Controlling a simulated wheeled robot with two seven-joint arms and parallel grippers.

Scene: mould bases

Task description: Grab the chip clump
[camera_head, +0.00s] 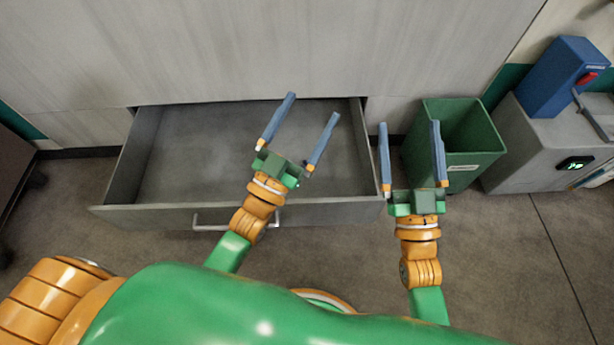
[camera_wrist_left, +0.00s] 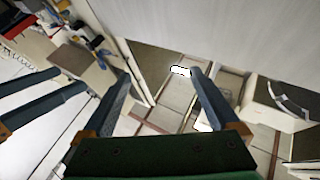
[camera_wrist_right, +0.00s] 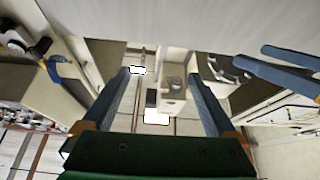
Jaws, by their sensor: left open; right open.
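I cannot make out a chip clump in any view. A grey drawer (camera_head: 150,165) is pulled open below a pale cabinet front, and the part of its floor that shows looks bare. My left gripper (camera_head: 313,105) is open and empty, its fingers tilted over the right part of the drawer. They also show in the left wrist view (camera_wrist_left: 160,72). My right gripper (camera_head: 409,124) is open and empty, between the drawer's right side and a green bin. It also shows in the right wrist view (camera_wrist_right: 158,73). My left gripper and arm hide part of the drawer.
The green bin (camera_head: 480,150) stands on the floor right of the drawer, beside my right gripper. A grey and blue machine (camera_head: 555,85) with a red switch stands further right. The drawer's front handle (camera_head: 205,226) faces me. Bare floor (camera_head: 510,240) lies at the front right.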

